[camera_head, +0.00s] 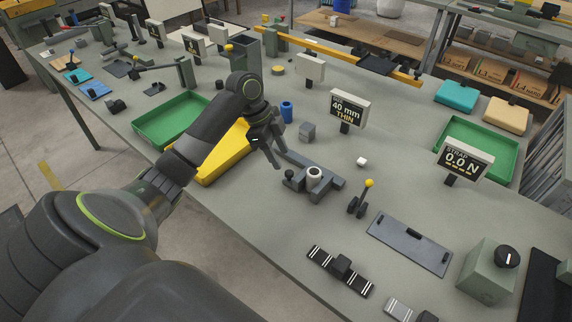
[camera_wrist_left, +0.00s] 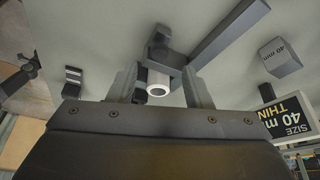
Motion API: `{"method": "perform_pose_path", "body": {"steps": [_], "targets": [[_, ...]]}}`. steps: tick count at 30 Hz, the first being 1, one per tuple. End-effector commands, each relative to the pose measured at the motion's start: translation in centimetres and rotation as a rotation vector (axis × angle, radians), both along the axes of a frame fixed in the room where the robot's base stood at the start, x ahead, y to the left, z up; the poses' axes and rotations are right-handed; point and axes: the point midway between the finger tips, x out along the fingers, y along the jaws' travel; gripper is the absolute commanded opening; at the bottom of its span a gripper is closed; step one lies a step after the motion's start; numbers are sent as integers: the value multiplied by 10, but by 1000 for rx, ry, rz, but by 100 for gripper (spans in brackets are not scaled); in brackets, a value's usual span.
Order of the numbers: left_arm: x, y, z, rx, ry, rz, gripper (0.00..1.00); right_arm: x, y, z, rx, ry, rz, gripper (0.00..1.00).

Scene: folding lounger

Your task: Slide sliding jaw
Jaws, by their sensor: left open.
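A dark grey measuring device lies on the table in the middle of the head view, with a long bar (camera_head: 292,157) and a dark block-like jaw part (camera_head: 326,186). A pale-topped cylinder (camera_head: 314,173) stands at the jaw part, and a black ball knob (camera_head: 289,174) is on its left side. I cannot tell for sure which part slides. My left gripper (camera_head: 279,157) is open and empty, above and just left of the device. In the left wrist view the cylinder (camera_wrist_left: 159,84) and a dark block (camera_wrist_left: 172,58) appear between the spread fingers. My right gripper is out of view.
A "40 mm THIN" sign (camera_head: 349,107), a grey block (camera_head: 307,132) and a blue cylinder (camera_head: 287,111) stand behind the device. A yellow tray (camera_head: 215,163) lies left, under my arm. A yellow-knobbed lever (camera_head: 368,184) is right.

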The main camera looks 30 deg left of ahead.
Motion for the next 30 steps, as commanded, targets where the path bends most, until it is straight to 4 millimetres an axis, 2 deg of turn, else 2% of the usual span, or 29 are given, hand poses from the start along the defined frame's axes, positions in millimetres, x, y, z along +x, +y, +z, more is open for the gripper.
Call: {"method": "perform_pose_path", "body": {"steps": [3,9,21,30], "targets": [[2,-9,-21,-4,3,0,45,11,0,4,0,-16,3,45],[5,-18,-44,-1,1,1,45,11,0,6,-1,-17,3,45],[6,-20,-52,1,0,0,45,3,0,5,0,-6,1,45],[6,-20,-51,1,0,0,6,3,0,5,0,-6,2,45]]}}
